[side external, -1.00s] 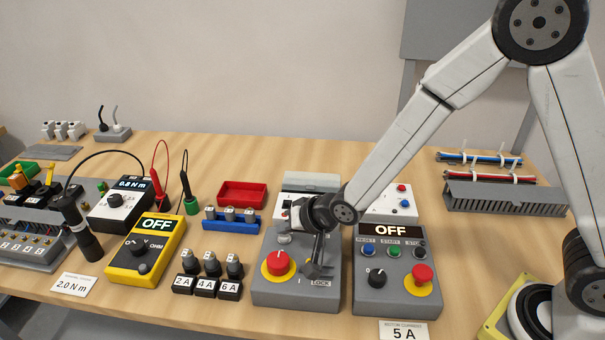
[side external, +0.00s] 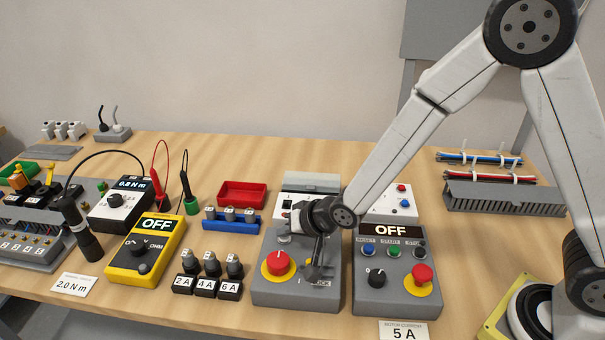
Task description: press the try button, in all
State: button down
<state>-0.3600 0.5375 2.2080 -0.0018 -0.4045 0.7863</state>
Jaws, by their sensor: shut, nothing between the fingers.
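My gripper (side external: 314,276) is shut and empty. It points down over the front right part of a grey box (side external: 268,296) with a red rotary knob (side external: 280,263) on a yellow disc. The fingertips are low over the box by its LOCK lettering and partly cover it. I cannot tell whether they touch the box. No label reading TRY is legible; my gripper and wrist hide part of this box. The control box (side external: 372,300) to the right has blue RESET (side external: 368,250), green START (side external: 394,251) and dark STOP (side external: 419,253) buttons. Its display (side external: 391,230) reads OFF.
The right box also carries a black knob (side external: 377,277) and a red mushroom button (side external: 422,274). A 5 A card (side external: 404,331) lies in front.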

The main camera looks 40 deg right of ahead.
aim_at(287, 240)
dwell(0.6)
jog(key=shift+r, duration=0.85)
jog(key=shift+r, duration=2.5)
jog(key=s+d+n+g+h, duration=0.1)
jog(key=s+d+g, duration=0.1)
jog(key=s+d, duration=0.3)
jog(key=s+d+f+n+g+h, duration=0.1)
jog(key=s+d+n+g, duration=0.1)
jog(key=s+d, duration=0.3)
jog(key=s+d+f+n+g+h, duration=0.1)
jog(key=s+d+g, duration=0.1)
jog(key=s+d, duration=0.4)
jog(key=shift+d+f+n, duration=0.15)
jog(key=shift+d+n, duration=0.2)
jog(key=shift+n, duration=0.05)
